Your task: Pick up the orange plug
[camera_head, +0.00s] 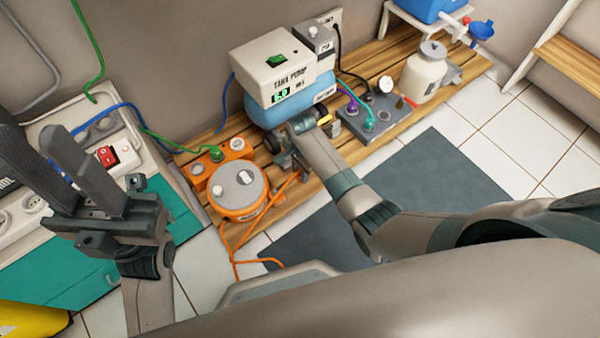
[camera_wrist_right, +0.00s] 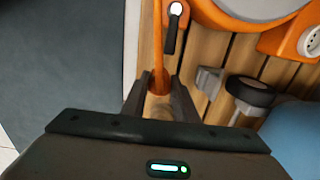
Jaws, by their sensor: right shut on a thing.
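The orange plug (camera_wrist_right: 159,82) is at the end of an orange cable and sits between the fingertips of my right gripper (camera_wrist_right: 160,92) in the right wrist view. The fingers are shut on it, just over the wooden slats. In the head view my right gripper (camera_head: 284,164) is beside the blue tank, and the plug is mostly hidden there. The orange cable (camera_head: 288,188) runs by the round orange reel (camera_head: 239,190). My left gripper (camera_head: 32,128) is open and empty at the left, above the teal-fronted cabinet.
The tank pump (camera_head: 275,68) stands on its blue tank right behind my right gripper. A grey box with coloured connectors (camera_head: 372,115) and a cream bottle (camera_head: 424,75) are to the right. An orange socket box (camera_head: 232,150) is left. The dark floor mat (camera_head: 440,180) is clear.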

